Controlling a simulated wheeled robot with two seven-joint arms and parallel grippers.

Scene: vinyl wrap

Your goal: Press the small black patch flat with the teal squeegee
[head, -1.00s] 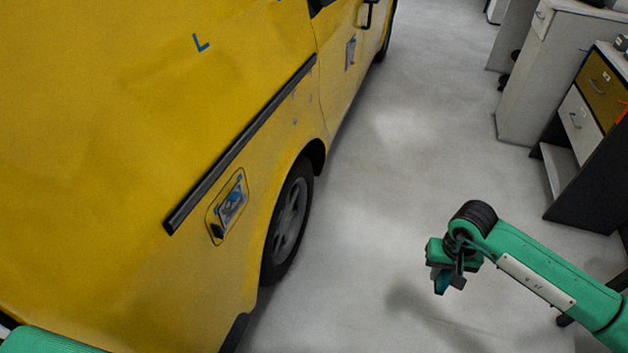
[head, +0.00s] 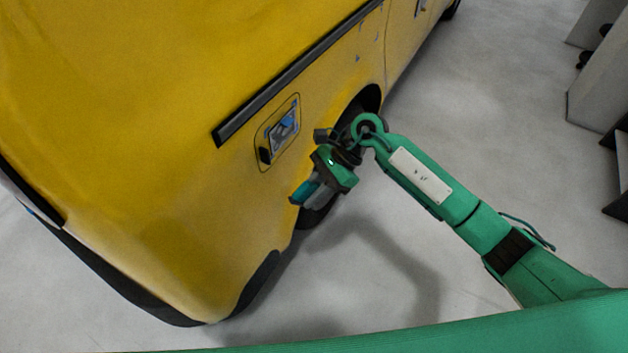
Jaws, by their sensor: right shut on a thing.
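The small black patch (head: 264,155) is on the yellow van's side, at the lower left corner of the fuel flap (head: 280,133). It looks dark and small; I cannot tell whether its edges lie flat. My right gripper (head: 314,187) is shut on the teal squeegee (head: 303,193), in front of the van's rear wheel. The squeegee appears below and to the right of the patch, apart from it in the picture. Its depth from the van's panel is hard to tell. My left gripper is out of view.
The yellow van (head: 180,220) fills the left, with a dark trim strip (head: 300,70) above the flap and a blue-grey decal (head: 284,127) on the flap. Pale cabinets (head: 598,90) stand at the far right.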

